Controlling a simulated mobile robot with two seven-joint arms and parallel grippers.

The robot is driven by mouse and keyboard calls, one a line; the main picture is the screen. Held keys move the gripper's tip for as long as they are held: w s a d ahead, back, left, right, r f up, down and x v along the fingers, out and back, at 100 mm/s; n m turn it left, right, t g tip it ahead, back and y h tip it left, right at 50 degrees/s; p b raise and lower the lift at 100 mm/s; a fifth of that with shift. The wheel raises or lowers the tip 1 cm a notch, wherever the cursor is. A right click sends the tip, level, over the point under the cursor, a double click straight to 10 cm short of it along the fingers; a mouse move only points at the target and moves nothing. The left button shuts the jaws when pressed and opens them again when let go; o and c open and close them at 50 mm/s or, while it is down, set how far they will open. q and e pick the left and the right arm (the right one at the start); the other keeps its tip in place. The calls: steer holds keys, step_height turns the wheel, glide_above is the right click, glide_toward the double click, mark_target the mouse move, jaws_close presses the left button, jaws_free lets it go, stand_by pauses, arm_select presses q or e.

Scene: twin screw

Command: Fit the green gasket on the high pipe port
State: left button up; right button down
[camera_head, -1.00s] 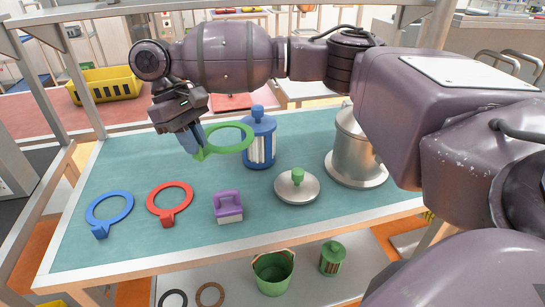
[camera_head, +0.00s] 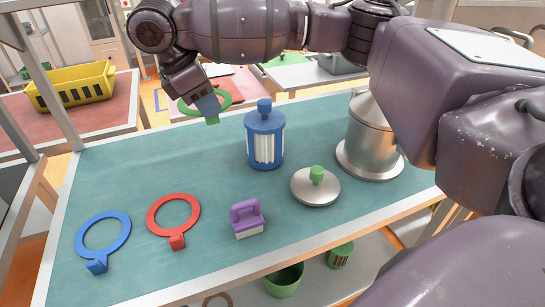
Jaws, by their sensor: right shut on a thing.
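My right gripper (camera_head: 207,106) is shut on the green gasket (camera_head: 212,121), near its tab. It holds the ring in the air over the far edge of the teal table, left of the blue-capped filter. The arm and fingers hide part of the ring. A steel housing (camera_head: 371,140) with a wide flange stands at the right of the table, partly behind my arm. I cannot make out a high pipe port in this view. My left gripper does not show.
On the teal table (camera_head: 130,165) are a blue gasket (camera_head: 79,231), a red gasket (camera_head: 151,210), a purple-handled brush (camera_head: 247,220), a blue-capped filter (camera_head: 265,123) and a steel lid (camera_head: 315,192) with a green knob. A yellow crate (camera_head: 72,88) stands behind left.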

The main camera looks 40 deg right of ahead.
mark_target(210, 121)
step_height(210, 121, down, 5)
steer(key=shift+a+r+b, duration=0.1)
steer(key=shift+b, duration=0.35)
step_height(210, 121, down, 10)
steer(key=shift+f+b, duration=0.2)
steer(key=shift+b, duration=0.8)
step_height(210, 121, down, 5)
steer(key=shift+w+r+b, duration=0.1)
steer(key=shift+b, duration=0.5)
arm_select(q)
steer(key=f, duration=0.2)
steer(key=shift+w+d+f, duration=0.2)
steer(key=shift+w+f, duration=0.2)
